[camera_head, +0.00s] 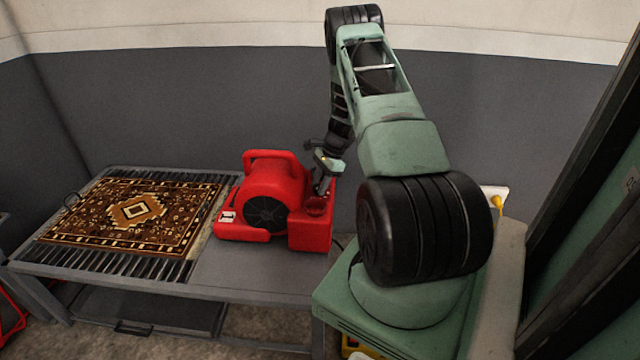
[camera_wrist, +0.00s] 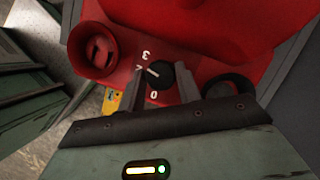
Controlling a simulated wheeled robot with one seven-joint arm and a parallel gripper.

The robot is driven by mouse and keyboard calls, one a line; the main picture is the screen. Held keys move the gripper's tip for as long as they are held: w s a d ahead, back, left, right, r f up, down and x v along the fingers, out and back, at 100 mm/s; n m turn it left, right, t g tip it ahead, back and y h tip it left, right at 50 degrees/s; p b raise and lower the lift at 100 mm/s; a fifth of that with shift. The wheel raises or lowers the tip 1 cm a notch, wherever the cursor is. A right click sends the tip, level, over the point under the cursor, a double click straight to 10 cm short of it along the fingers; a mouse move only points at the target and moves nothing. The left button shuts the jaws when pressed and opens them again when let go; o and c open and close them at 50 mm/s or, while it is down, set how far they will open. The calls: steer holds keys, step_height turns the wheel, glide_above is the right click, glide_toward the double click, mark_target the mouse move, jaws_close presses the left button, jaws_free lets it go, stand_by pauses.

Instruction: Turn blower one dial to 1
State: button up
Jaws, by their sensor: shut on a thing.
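The red blower (camera_head: 266,200) sits on the right part of the grey table, with a white label reading what looks like 1 on its lower left. Its black dial (camera_wrist: 160,73) shows in the wrist view, with a white pointer line toward picture left. White marks 3 and 0 stand around it; the mark between them is hard to read. My gripper (camera_wrist: 162,80) has one finger on either side of the dial and is shut on it. In the head view my gripper (camera_head: 322,180) reaches down to the blower's right end, and the dial is hidden there.
A red round socket (camera_wrist: 97,50) and a dark round opening (camera_wrist: 228,86) flank the dial. A patterned rug (camera_head: 135,213) lies on the slatted left part of the table (camera_head: 240,275). The grey wall stands close behind.

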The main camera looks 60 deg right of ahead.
steer(key=n+g, duration=0.1)
steer(key=n, duration=0.2)
steer(key=n+g, duration=0.1)
steer(key=n, duration=0.2)
steer(key=shift+w+d+n+g, duration=0.1)
steer(key=shift+w+n+g, duration=0.1)
steer(key=shift+n+g, duration=0.1)
steer(key=n+g, duration=0.2)
steer(key=n, duration=0.3)
steer(key=shift+w+n, duration=0.1)
steer(key=shift+n, duration=0.3)
steer(key=o, duration=1)
steer(key=v, duration=1.7)
steer(key=shift+w+r, duration=0.2)
